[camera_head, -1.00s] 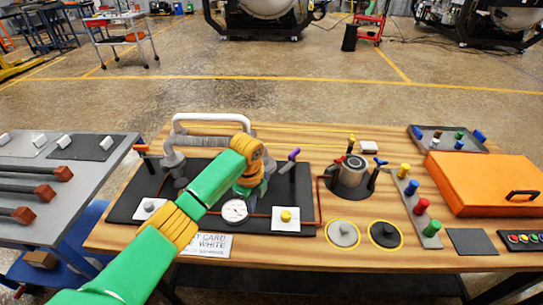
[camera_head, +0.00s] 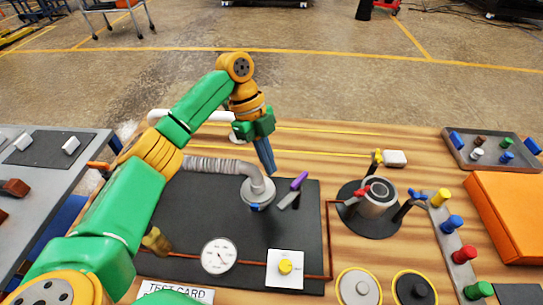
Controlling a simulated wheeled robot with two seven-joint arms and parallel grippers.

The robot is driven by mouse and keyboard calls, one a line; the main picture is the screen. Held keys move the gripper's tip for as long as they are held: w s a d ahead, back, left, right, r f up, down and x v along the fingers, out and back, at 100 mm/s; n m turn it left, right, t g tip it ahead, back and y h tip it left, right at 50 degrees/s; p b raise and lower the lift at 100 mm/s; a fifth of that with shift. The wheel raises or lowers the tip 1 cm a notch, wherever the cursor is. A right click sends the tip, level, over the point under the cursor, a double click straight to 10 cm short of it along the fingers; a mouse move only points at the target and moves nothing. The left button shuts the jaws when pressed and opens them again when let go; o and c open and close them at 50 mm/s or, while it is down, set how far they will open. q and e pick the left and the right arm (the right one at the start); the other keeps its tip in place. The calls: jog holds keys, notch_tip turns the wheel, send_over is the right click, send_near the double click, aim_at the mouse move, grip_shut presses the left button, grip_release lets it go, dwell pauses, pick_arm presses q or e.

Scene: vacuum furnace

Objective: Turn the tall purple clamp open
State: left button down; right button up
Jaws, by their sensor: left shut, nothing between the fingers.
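The tall purple clamp (camera_head: 299,181) has a purple handle tilted up to the right, on a dark grey post at the right side of the black board. My left gripper (camera_head: 267,170) points down to the left of the clamp's handle and appears apart from it. Its blue-grey fingers are shut and empty, above the grey pipe elbow. My right gripper is not in view.
A grey corrugated hose (camera_head: 215,165) runs to the pipe elbow (camera_head: 258,193) beside the clamp. A gauge (camera_head: 219,256) and a yellow knob (camera_head: 285,266) sit in front. A metal cylinder (camera_head: 376,197) with red, yellow and blue handles stands to the right.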

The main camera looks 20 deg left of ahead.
aim_at(293, 190)
pick_arm(q)
jog(key=p+x, duration=0.1)
jog(key=x, duration=0.6)
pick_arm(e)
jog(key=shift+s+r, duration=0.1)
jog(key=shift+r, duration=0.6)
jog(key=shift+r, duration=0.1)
